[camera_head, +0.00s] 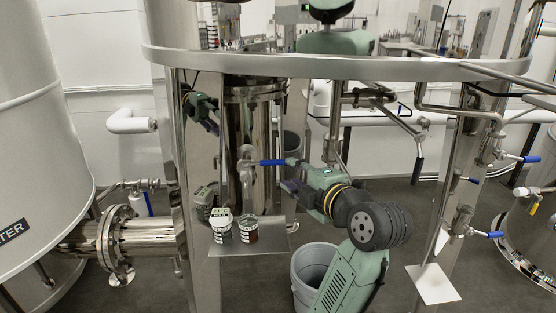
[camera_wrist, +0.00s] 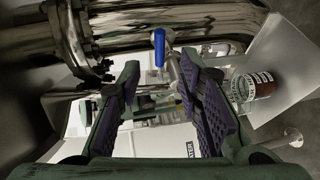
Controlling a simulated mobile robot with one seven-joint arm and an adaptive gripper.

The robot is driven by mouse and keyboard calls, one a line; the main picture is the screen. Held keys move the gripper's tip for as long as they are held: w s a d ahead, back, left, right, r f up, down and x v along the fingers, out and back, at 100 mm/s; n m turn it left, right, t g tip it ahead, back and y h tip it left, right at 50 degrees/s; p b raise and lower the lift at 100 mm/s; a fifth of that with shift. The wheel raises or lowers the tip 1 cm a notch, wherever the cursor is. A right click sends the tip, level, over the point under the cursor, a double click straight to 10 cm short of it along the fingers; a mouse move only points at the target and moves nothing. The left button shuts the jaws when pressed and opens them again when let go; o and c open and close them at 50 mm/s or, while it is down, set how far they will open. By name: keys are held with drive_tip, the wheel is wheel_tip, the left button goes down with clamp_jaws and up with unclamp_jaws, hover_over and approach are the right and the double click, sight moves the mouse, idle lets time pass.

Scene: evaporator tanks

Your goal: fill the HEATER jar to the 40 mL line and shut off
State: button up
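Two small jars stand side by side on a metal shelf (camera_head: 262,244) in the head view. The left jar (camera_head: 221,226) has a dark label; the right jar (camera_head: 247,229) holds reddish-brown liquid. The label names are too small to read. A jar with reddish-brown liquid (camera_wrist: 264,86) also shows at the right of the wrist view. A blue valve handle (camera_head: 272,162) sticks out sideways above the jars, beside a metal spout (camera_head: 246,172). My gripper (camera_head: 286,176) is open and empty near it. In the wrist view, the blue handle (camera_wrist: 159,47) appears between and beyond the open fingertips (camera_wrist: 160,68).
A grey bin (camera_head: 309,269) stands on the floor below. A metal ring rail (camera_head: 340,68) crosses above the arm. A steel pipe with flange (camera_head: 125,241) runs at left. Other blue-handled valves (camera_head: 489,234) and a small plate (camera_head: 433,284) are at right.

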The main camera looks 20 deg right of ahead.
sight(275, 164)
drive_tip(key=p+x, duration=0.2)
drive_tip(key=x, duration=0.6)
drive_tip(key=shift+w+a, duration=0.2)
drive_tip(key=shift+w, duration=0.2)
drive_tip(key=shift+w+f, duration=0.2)
drive_tip(key=shift+w, duration=0.35)
drive_tip(key=shift+c, duration=0.4)
clamp_jaws()
